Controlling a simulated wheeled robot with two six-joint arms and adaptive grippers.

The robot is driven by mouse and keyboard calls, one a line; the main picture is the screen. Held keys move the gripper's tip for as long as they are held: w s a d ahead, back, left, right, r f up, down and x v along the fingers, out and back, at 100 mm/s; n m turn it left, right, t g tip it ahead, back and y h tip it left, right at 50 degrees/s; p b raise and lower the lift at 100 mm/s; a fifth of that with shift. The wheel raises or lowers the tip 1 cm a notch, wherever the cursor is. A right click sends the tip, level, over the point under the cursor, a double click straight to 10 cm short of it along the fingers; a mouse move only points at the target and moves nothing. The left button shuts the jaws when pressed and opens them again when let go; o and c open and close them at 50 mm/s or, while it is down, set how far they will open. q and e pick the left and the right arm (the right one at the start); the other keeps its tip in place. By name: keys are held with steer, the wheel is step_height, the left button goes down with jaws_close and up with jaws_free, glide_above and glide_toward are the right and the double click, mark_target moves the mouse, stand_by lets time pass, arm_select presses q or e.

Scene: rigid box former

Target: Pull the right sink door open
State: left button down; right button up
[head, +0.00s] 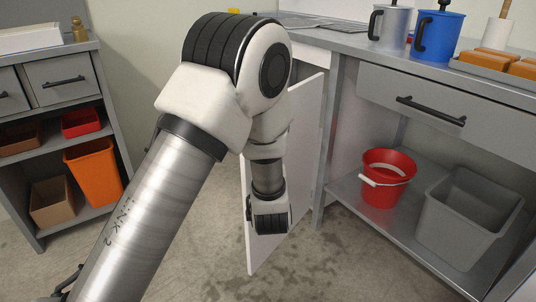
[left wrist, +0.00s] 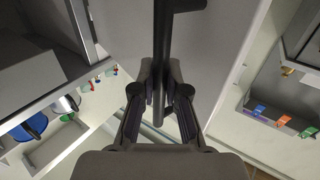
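A pale door panel (head: 306,120) stands swung out from the counter, behind my left arm in the head view. In the left wrist view the door (left wrist: 220,45) fills the middle, with a black bar handle (left wrist: 180,6) on its face. My left gripper (left wrist: 160,92) has one finger on each side of the handle bar, and its pads appear closed on it. In the head view the left wrist is in front of the door and the fingers and handle are hidden. My right gripper is in neither view.
A grey counter (head: 480,84) with a drawer carries pots and a tray. A red bucket (head: 385,185) and a grey bin (head: 466,222) stand on its low shelf. A shelf unit with orange bins (head: 92,172) is at left. Bare floor lies between.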

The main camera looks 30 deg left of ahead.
arm_select(q)
steer(key=c, duration=1.2)
jaws_free()
steer(key=shift+w+d+r, duration=0.1)
steer(key=shift+w, duration=0.25)
steer(key=shift+s, duration=0.2)
steer(key=v, duration=0.7)
steer(key=shift+s+d, duration=0.15)
